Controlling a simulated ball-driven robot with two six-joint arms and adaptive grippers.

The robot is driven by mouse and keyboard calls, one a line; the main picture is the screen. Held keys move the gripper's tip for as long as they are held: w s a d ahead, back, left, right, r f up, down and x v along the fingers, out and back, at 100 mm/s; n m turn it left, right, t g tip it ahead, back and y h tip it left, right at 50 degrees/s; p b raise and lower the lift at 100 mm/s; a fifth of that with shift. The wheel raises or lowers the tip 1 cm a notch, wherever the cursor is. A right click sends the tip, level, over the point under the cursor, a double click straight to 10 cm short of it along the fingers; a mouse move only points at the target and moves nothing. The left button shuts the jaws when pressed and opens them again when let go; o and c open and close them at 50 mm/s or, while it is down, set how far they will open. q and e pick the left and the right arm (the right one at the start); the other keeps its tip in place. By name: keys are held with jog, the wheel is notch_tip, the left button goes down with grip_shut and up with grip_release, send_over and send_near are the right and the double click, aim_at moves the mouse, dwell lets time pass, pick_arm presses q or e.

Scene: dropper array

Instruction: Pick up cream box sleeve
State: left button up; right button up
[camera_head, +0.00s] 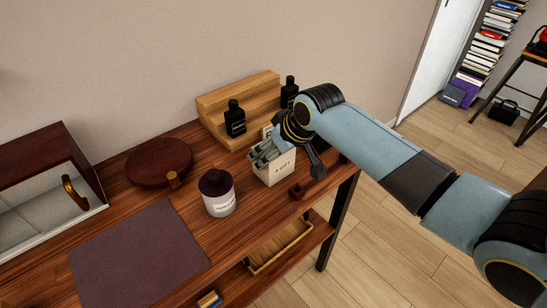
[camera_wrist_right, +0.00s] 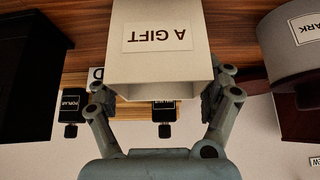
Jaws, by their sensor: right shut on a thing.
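The cream box sleeve (camera_head: 274,173) stands upright near the right end of the wooden table, with a "A GIFT" label on its front. It also shows large in the right wrist view (camera_wrist_right: 160,68), upside down, with its open end toward the camera. My right gripper (camera_head: 268,150) comes from above and is shut on the sleeve, one finger on each side. Its two fingers show in the wrist view (camera_wrist_right: 160,100). I cannot tell whether the sleeve's base touches the table. My left gripper is not in view.
A white jar (camera_head: 221,202) with a dark lid stands left of the sleeve. A stepped wooden stand (camera_head: 212,106) with black bottles (camera_head: 235,121) is behind. A small dark red block (camera_head: 297,191) lies near the front edge. A dark mat (camera_head: 138,252) and a round lid (camera_head: 159,160) lie left.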

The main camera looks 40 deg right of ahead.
jog(key=shift+r, duration=0.35)
jog(key=s+d+r, duration=0.7)
jog(key=d+r, duration=0.2)
jog(key=r, duration=0.1)
jog(key=w+r+n+p, duration=0.1)
jog(key=w+r+p, duration=0.2)
jog(key=w+r, duration=0.3)
jog(key=w+d+r+p, duration=0.1)
jog(key=w+d+p, duration=0.1)
jog(key=d+p, duration=0.4)
jog(key=shift+w+d+r+m, duration=0.2)
jog(key=shift+d+r+m, duration=0.15)
jog(key=shift+d, duration=0.3)
